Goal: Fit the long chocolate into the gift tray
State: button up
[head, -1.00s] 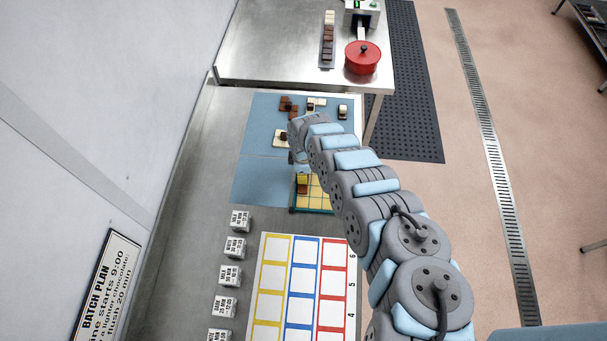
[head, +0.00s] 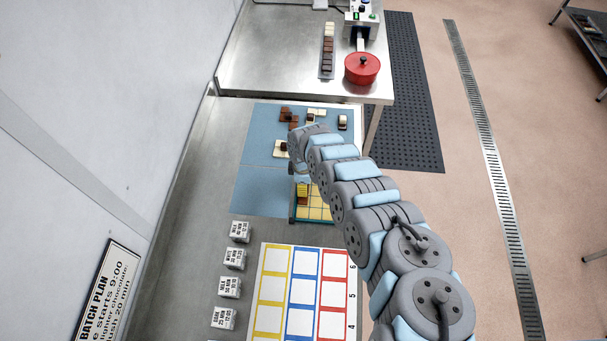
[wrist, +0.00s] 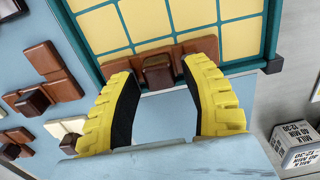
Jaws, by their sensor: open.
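The gift tray (wrist: 92,58) has a green frame and pale yellow cells with green dividers; it also shows in the head view (head: 316,205). The long brown chocolate (wrist: 121,66) lies flat along the tray's near edge row in the wrist view, inside the frame as far as I can see. Its raised knob (wrist: 158,72) stands between my fingers. My gripper (wrist: 161,76) is open, with a yellow finger on either side of the knob and a visible gap to each. The fingers hide parts of the chocolate and the tray edge.
Other brown chocolate pieces (wrist: 50,72) and a white piece (wrist: 57,130) lie on the blue mat (head: 262,190). A small labelled block (wrist: 298,143) stands beside the tray. A colour grid sheet (head: 305,290) lies nearby. A red pot (head: 361,68) stands on the far table.

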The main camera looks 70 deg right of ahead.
jog(key=shift+d+r, duration=0.1)
jog(key=shift+r, duration=1.15)
jog(key=shift+s+r, duration=0.1)
jog(key=shift+r, duration=1.45)
notch_tip(320, 180, up, 6)
